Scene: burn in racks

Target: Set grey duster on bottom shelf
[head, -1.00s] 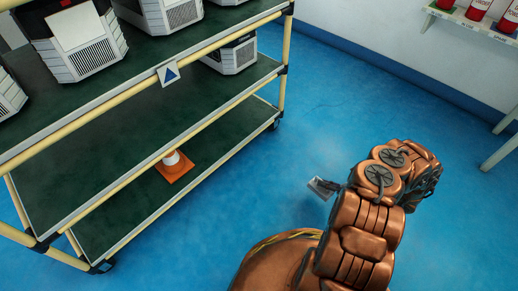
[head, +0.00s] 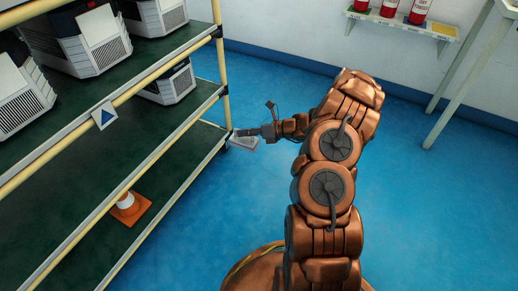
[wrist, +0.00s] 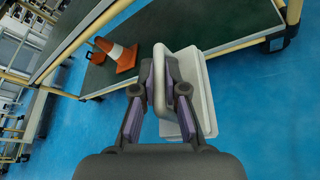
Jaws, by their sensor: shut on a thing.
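The grey duster (wrist: 201,85) is a pale grey flat block with a raised handle. My gripper (wrist: 168,95) is shut on its handle in the wrist view. In the head view, my gripper (head: 262,132) holds the duster (head: 243,142) beside the right end of the rack, over or near the corner of the bottom shelf; the exact height is hard to tell. The bottom shelf (head: 165,185) is dark green with a pale edge. It also shows in the wrist view (wrist: 230,22), just beyond the duster.
An orange and white cone (head: 128,207) stands on the bottom shelf, left of the duster. A yellow rack post (head: 221,60) rises close to my gripper. White boxy units (head: 170,82) sit on the upper shelves. Blue floor (head: 225,220) is clear in front.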

